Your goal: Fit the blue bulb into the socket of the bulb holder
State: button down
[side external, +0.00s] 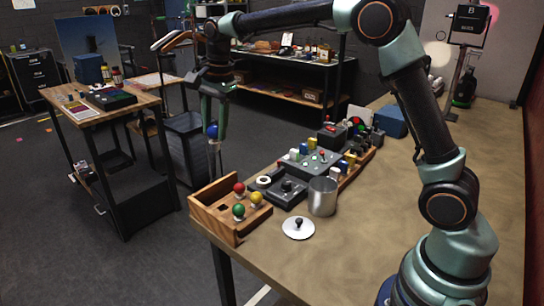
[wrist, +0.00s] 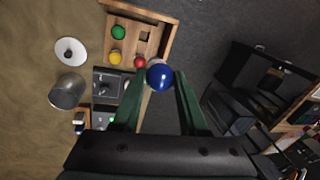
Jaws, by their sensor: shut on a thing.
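My gripper (side external: 213,122) is shut on the blue bulb (side external: 212,131) and holds it in the air, left of the bench, with its pale base hanging down. In the wrist view the blue bulb (wrist: 160,77) sits between the fingertips (wrist: 160,75). A wooden box (side external: 221,229) stands at the bench's near left corner, below and right of the bulb. It holds a red bulb (side external: 239,187), a yellow bulb (side external: 256,198) and a green bulb (side external: 238,210), beside an empty square hole. A dark box (side external: 285,190) stands next to it; I cannot tell which part is the bulb holder's socket.
A metal cup (side external: 322,197) and a round lid with a black knob (side external: 298,228) stand right of the wooden box. Further back is a grey panel (side external: 308,162) with coloured buttons and blocks. The bench's right side is clear. Another table (side external: 120,105) stands left, across open floor.

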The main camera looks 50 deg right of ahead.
jog(key=shift+h, duration=0.4)
jog(key=shift+s+d+f, duration=0.15)
jog(key=shift+d+f, duration=3.75)
jog(key=shift+d, duration=0.1)
jog(key=shift+s+d+f, duration=0.15)
jog(key=shift+d+f, duration=3.7)
jog(key=shift+d, duration=0.15)
jog(key=shift+a+f, duration=0.1)
jog(key=shift+a, duration=0.1)
jog(key=shift+f, duration=1.45)
jog(key=shift+c, duration=1)
grip_release()
jog(key=shift+r, duration=0.1)
